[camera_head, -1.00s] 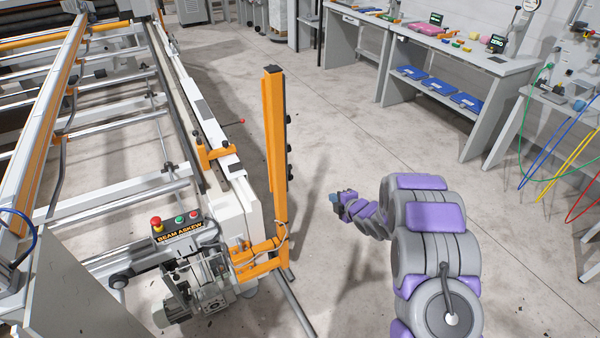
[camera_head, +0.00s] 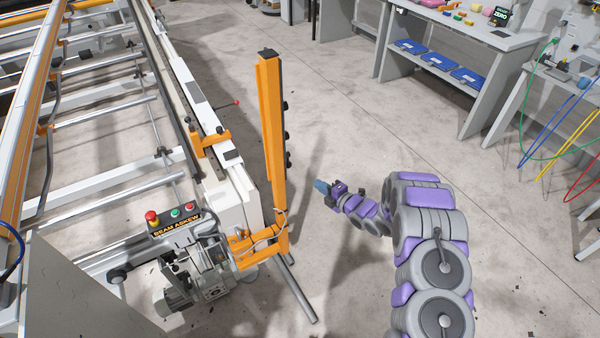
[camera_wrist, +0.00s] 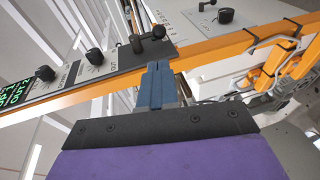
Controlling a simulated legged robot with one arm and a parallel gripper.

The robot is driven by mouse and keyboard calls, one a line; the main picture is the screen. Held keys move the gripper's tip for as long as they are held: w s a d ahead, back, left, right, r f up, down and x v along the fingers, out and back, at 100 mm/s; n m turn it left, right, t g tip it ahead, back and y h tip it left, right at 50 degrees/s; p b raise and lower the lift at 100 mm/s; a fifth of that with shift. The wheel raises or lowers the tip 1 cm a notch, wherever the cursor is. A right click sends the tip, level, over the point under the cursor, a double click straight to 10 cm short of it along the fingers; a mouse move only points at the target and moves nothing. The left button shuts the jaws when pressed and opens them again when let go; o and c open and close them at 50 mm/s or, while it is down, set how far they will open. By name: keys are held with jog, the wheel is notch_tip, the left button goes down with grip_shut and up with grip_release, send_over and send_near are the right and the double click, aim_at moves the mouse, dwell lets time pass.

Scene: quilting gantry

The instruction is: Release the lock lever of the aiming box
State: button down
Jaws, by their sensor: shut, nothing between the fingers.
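My gripper (camera_head: 321,187) is shut and empty, with its blue fingertips pointing left toward the upright orange post (camera_head: 271,140). A gap of floor shows between them in the head view. In the wrist view, the shut fingertips (camera_wrist: 155,85) appear just below a black lever-like handle (camera_wrist: 148,38), which may be the lock lever. I cannot tell whether they touch it. The handle sits at the end of a grey panel (camera_wrist: 68,80) with black knobs and a green display, on the orange post (camera_wrist: 215,50). This panel looks like the aiming box; in the head view its face is hidden.
The quilting frame (camera_head: 100,185) fills the left, with a "BEAM ASKEW" button box (camera_head: 174,220) near the post's foot. A grey bar (camera_head: 298,295) juts out at floor level. Benches (camera_head: 500,85) stand at the upper right.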

jog(key=b+x, duration=0.3)
jog(key=x, duration=1.1)
jog(key=shift+a, duration=0.15)
jog(key=shift+s+f, duration=0.1)
